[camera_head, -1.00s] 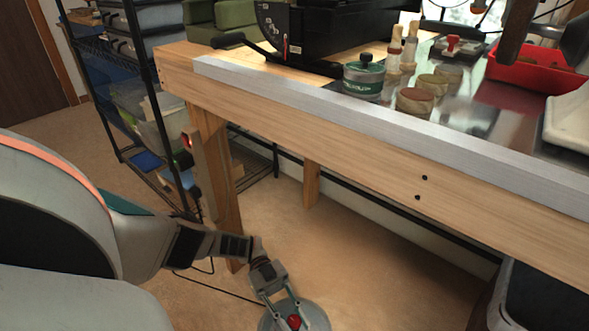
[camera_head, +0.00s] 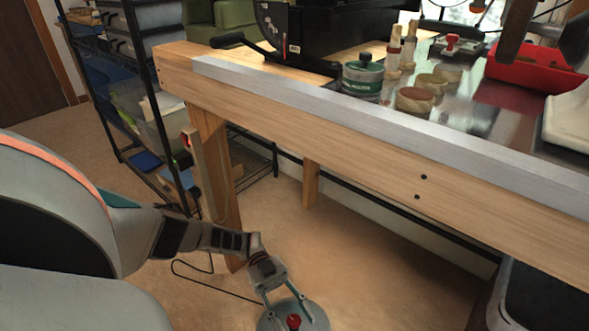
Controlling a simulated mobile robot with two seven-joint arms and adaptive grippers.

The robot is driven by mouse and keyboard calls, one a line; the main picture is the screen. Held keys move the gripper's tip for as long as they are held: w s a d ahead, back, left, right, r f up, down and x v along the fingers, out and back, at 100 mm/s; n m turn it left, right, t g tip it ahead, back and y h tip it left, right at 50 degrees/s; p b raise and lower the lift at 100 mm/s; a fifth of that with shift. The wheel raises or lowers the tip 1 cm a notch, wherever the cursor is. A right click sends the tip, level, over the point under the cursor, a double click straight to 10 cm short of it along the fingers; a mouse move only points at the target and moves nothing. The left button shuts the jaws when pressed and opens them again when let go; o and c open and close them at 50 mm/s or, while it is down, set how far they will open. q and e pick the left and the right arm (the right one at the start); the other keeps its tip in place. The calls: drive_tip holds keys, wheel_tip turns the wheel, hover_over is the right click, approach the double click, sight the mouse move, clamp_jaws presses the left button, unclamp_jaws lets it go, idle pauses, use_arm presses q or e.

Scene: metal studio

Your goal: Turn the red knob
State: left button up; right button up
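A round grey device (camera_head: 315,315) stands on the floor at the bottom edge of the head view, partly cut off. A small red knob (camera_head: 293,321) sits on its top. My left gripper (camera_head: 284,307) reaches down over the device, with its two fingers spread apart and the knob just below and between them. Whether a finger touches the knob or the device cannot be told. My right gripper is not in view.
A wooden workbench (camera_head: 300,128) with a metal edge strip crosses the view above my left arm. Its leg (camera_head: 213,190) stands behind the arm and carries a red-lit switch box (camera_head: 187,140). A dark cable (camera_head: 205,282) lies on the floor. A dark bin (camera_head: 540,300) is at lower right.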

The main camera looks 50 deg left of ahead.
sight(294, 321)
use_arm(q)
drive_tip(key=shift+r, duration=4.1)
